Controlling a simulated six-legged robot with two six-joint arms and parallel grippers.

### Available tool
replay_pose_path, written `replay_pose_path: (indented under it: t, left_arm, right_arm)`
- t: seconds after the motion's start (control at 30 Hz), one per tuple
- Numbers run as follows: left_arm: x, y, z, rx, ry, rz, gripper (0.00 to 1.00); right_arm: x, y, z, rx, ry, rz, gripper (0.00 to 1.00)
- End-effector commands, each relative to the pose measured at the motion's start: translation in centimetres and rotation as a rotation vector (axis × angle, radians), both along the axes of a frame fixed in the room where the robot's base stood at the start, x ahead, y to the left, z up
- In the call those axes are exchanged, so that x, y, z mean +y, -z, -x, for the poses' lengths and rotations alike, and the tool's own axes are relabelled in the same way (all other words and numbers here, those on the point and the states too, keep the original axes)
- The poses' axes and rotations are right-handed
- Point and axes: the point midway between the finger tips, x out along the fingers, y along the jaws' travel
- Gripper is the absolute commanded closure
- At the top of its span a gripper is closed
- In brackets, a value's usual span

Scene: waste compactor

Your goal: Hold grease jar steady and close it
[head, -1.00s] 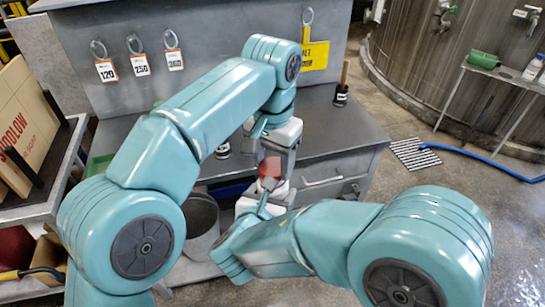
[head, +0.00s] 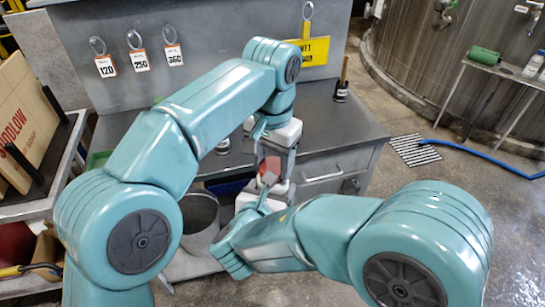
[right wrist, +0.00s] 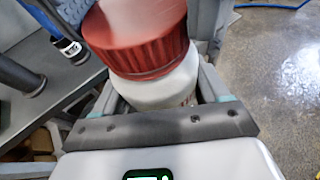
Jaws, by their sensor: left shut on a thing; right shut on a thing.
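The grease jar is a white jar (right wrist: 165,88) with a ribbed red lid (right wrist: 140,38) on its top. In the right wrist view the lid sits on the jar's mouth; I cannot tell how tightly it is screwed on. My left gripper (head: 271,168) reaches down from above and is shut on the red lid, which shows between its fingers in the head view. My right gripper (right wrist: 162,97) is shut around the white jar body below the lid. In the head view the right gripper (head: 268,198) and much of the jar are partly hidden by my own arms.
Jar and grippers are in front of a grey metal workbench (head: 345,130). A grey bucket (head: 202,222) is below left. Numbered tags hang on the back panel (head: 220,30). A blue hose (head: 490,158) lies on the right floor.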

Motion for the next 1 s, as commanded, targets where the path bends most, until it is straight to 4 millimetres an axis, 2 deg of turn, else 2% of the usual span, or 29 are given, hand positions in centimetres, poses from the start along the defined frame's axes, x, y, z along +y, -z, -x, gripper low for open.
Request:
replay_pose_path:
  t: [0.07, 0.17, 1.0]
  left_arm:
    - [0.01, -0.04, -0.01, 0.0, 0.043, 0.0, 0.76]
    - [0.03, -0.04, -0.03, -0.001, 0.208, -0.001, 0.76]
    - [-0.09, 0.08, -0.32, -0.006, 2.51, -0.008, 0.76]
  right_arm:
    - [0.0, -0.07, -0.02, -0.001, 0.0, -0.001, 1.0]
    - [0.01, -0.06, -0.02, -0.001, 0.0, -0.001, 1.0]
    - [0.0, -0.02, 0.0, 0.0, 0.0, 0.0, 1.0]
